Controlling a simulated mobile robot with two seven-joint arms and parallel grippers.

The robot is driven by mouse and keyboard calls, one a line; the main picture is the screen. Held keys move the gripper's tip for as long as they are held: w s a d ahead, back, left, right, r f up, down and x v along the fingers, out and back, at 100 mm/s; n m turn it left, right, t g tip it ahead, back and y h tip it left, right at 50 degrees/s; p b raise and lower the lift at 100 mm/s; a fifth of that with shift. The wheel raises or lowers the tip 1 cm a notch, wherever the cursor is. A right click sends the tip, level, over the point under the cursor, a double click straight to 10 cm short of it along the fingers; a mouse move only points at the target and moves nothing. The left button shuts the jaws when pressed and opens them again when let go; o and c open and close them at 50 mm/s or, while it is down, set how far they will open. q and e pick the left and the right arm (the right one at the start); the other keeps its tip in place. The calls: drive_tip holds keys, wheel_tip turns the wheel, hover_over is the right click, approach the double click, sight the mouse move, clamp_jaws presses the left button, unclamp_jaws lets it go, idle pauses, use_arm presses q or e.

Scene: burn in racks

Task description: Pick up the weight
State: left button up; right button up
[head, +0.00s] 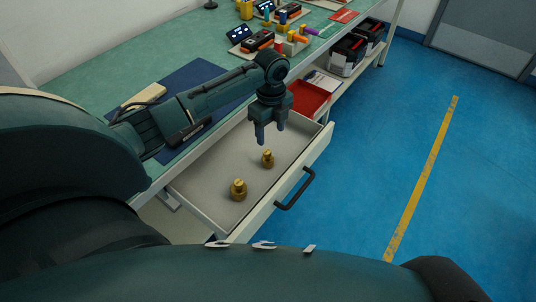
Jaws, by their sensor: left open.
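Two brass weights stand upright in an open drawer (212,168) under the bench. The nearer, larger weight (238,191) is at the front left part of the drawer. The smaller weight (267,159) is farther back, close to the drawer front. My left gripper (269,138) points down above the drawer, just over and behind the smaller weight in the picture. Its fingers are apart, with nothing visible between them. I cannot tell the exact height of the fingertips above the weight. My right gripper is not in view.
The drawer's black handle (296,188) juts out on the right. A red tray (309,98) is beyond the drawer. The green bench top (133,73) holds a dark blue mat (190,82) and several tools at the far end. The blue floor on the right is clear.

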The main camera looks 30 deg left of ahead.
sight(268, 152)
use_arm(q)
wheel_tip(268, 152, down, 6)
drive_tip(key=shift+s+r, duration=0.1)
drive_tip(key=shift+r, duration=0.1)
drive_tip(key=shift+s+a+f+b, duration=0.15)
drive_tip(key=shift+f, duration=1.2)
drive_tip(key=shift+s+a+f+b, duration=0.1)
drive_tip(key=shift+s+f+b, duration=0.05)
drive_tip(key=shift+f, duration=1.2)
drive_tip(key=c, duration=1.2)
